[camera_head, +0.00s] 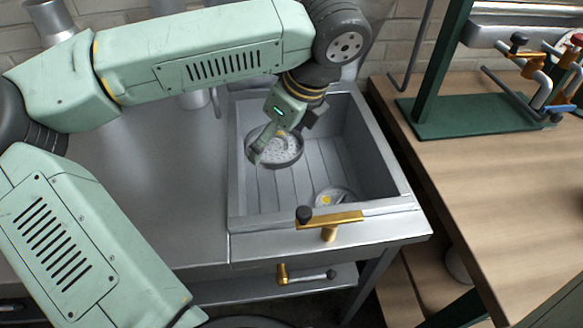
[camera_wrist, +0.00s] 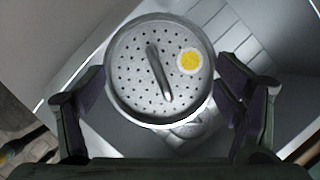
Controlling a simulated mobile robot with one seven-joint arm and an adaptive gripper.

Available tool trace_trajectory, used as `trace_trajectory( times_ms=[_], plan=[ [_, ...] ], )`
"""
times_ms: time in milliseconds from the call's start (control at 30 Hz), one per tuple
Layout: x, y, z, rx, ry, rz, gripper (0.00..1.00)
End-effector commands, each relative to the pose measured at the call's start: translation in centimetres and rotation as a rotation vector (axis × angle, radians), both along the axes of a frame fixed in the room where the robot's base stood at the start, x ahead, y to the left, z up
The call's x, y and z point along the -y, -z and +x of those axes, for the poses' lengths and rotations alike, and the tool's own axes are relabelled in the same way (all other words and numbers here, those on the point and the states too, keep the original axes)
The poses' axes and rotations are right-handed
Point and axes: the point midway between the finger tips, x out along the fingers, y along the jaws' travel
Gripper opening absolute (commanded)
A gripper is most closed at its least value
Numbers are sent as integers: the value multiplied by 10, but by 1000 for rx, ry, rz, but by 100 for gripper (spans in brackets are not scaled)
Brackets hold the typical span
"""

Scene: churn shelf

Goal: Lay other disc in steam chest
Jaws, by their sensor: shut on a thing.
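My gripper (camera_head: 277,138) reaches down into the open metal steam chest (camera_head: 372,150). It is shut on a round, perforated grey disc (camera_head: 284,152) at the chest's back left. In the wrist view, my fingers (camera_wrist: 160,88) grip this disc (camera_wrist: 135,92) by opposite sides of its rim. The held disc has a raised bar across its middle and a yellow dot. The other disc (camera_head: 335,196), also with a yellow spot, lies at the chest's front right. Part of it shows below the held disc in the wrist view (camera_wrist: 187,128). I cannot tell whether the held disc touches the slatted floor.
A brass bar with a black knob (camera_head: 335,219) sits on the chest's front rim. A crank (camera_head: 305,276) is below it. Bare metal counter (camera_head: 150,190) is left. A wooden bench (camera_head: 480,190) with a green stand (camera_head: 470,128) is right. The chest's middle floor is clear.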

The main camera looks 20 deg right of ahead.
Motion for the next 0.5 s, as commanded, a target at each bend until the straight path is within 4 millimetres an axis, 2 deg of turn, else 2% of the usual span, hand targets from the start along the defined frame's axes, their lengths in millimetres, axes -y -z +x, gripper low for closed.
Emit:
trace_trajectory(
  times_ms=[33,100,500],
  plan=[
    [1,24,-1,-6,6,0,49],
    [1,45,-2,-4,7,-1,49],
    [2,113,-6,-5,10,-4,49]
  ],
)
